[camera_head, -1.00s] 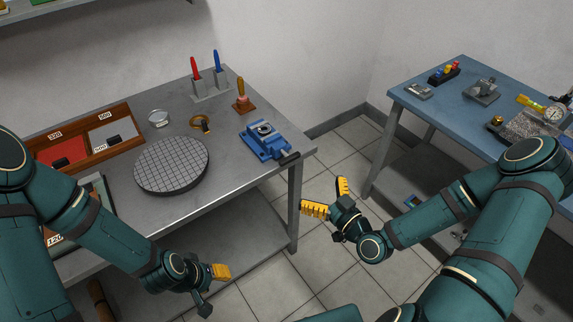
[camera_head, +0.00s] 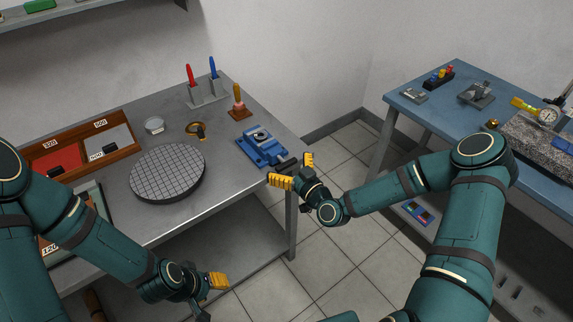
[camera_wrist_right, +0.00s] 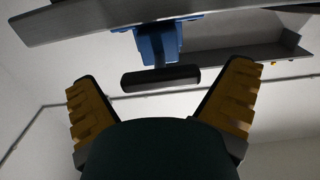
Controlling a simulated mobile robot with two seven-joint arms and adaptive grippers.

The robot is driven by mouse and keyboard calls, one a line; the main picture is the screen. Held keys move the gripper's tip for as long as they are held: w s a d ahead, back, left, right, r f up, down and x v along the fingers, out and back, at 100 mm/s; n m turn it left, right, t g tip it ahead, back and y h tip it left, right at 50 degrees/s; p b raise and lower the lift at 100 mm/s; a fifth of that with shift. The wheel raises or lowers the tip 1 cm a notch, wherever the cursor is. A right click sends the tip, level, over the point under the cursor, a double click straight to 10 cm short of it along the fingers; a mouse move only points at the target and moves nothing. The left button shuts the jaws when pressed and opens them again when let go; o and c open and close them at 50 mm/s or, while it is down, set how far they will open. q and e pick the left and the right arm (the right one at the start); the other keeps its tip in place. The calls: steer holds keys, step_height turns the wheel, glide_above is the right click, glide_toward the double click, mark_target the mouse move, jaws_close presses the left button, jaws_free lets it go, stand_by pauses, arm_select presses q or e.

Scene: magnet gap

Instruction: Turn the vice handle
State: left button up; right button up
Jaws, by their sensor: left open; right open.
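The blue vice (camera_head: 262,146) sits at the right edge of the grey workbench. Its dark bar handle (camera_head: 287,165) sticks out past the bench edge. My right gripper (camera_head: 294,172) is open, with its yellow fingers on either side of the handle. In the right wrist view the handle (camera_wrist_right: 160,78) lies ahead of and between the open fingers (camera_wrist_right: 160,95), apart from them, with the blue vice body (camera_wrist_right: 158,42) behind it. My left gripper (camera_head: 212,290) is low in front of the workbench, away from the vice; only one yellow finger shows clearly.
A blue table (camera_head: 440,108) stands at right. Floor shows between them.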

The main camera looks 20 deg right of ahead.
steer(key=shift+w, duration=0.25)
steer(key=shift+a, duration=0.1)
steer(key=c, duration=1)
steer(key=shift+f+m, duration=0.1)
steer(key=shift+m, duration=0.3)
steer(key=shift+c, duration=0.2)
